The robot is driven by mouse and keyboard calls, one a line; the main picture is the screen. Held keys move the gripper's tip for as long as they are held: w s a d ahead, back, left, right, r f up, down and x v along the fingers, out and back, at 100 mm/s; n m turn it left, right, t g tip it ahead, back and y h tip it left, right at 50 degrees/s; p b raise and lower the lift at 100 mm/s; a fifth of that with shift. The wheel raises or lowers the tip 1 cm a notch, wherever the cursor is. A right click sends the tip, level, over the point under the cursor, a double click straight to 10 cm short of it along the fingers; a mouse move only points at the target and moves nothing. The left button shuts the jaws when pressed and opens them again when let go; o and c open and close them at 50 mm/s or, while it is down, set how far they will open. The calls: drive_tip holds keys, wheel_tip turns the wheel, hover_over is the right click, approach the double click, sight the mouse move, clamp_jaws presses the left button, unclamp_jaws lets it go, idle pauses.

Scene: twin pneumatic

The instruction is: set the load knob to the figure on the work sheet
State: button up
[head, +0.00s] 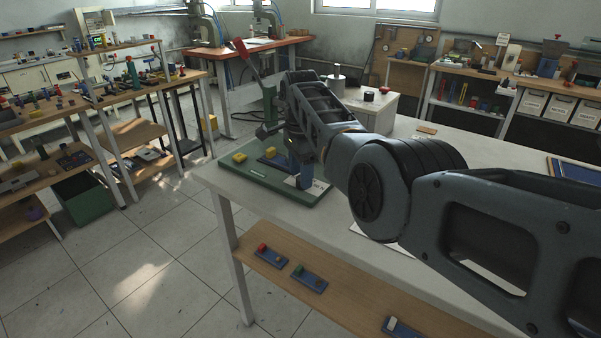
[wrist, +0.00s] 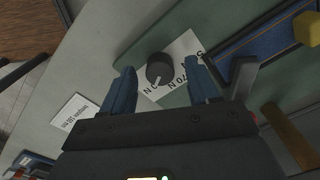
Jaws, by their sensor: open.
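The dark round knob (wrist: 160,66) sits on a white dial plate (wrist: 181,47) in the wrist view, with a pale pointer mark toward the bottom of the picture. The plate's black characters are turned and partly covered, so I cannot read the setting surely. My gripper (wrist: 159,69) is open, its blue fingers on either side of the knob with visible gaps.
A lever press with a red handle (head: 241,48) stands behind my gripper. Yellow blocks (head: 240,157) lie on the board's left. A small white label (wrist: 75,118) is in the wrist view. Small blue trays (head: 309,279) are on the shelf below. A grey box (head: 371,106) stands behind.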

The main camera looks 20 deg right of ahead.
drive_tip(key=shift+f, duration=0.45)
drive_tip(key=shift+c, duration=0.2)
drive_tip(key=c, duration=1)
